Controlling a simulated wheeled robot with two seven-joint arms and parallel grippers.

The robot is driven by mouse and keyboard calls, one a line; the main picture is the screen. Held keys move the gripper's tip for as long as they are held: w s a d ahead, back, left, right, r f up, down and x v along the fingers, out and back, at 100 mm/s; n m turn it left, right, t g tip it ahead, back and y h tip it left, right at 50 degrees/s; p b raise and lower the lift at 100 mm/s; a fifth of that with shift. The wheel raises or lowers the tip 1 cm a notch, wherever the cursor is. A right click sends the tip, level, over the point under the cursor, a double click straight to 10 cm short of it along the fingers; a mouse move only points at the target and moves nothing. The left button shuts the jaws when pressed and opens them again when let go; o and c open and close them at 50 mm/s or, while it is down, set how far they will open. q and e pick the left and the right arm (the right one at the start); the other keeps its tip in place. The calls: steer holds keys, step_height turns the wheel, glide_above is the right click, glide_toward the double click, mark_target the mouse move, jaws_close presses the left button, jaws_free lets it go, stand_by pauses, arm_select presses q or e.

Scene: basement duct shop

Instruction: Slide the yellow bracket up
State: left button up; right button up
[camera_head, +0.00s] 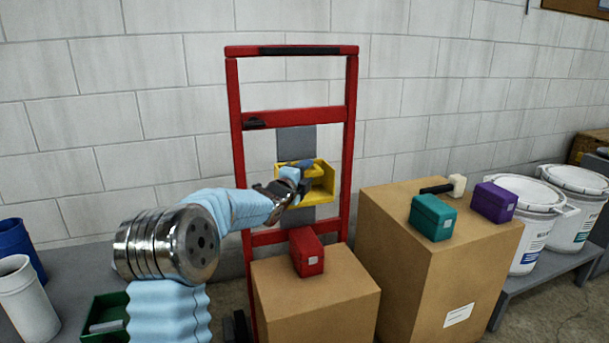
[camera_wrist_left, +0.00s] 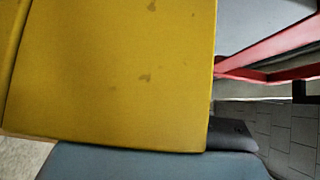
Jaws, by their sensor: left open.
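The yellow bracket (camera_head: 322,214) sits on the grey upright strip (camera_head: 296,138) in the middle of the red hand truck (camera_head: 237,137). It looks like an open box shape with a raised part inside. My left gripper (camera_head: 297,175) is in front of the bracket's left side and hides part of it. Its fingers are open; whether they touch the bracket I cannot tell. In the left wrist view the yellow bracket (camera_wrist_left: 120,70) fills much of the picture, close to the camera, with a dark finger (camera_wrist_left: 232,134) near its lower right corner. My right gripper is not in view.
A red box (camera_head: 306,252) stands on a cardboard carton (camera_head: 315,300) below the bracket. A larger carton (camera_head: 455,285) at right holds a teal box (camera_head: 432,217), a purple box (camera_head: 493,202) and a dark-handled tool (camera_head: 437,188). White buckets (camera_head: 532,237) stand farther right. The wall is behind.

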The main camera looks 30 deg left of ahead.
arm_select(q)
steer(key=s+d+b, duration=0.1)
steer(key=s+b, duration=0.2)
steer(key=s, duration=1)
steer(key=shift+s, duration=0.4)
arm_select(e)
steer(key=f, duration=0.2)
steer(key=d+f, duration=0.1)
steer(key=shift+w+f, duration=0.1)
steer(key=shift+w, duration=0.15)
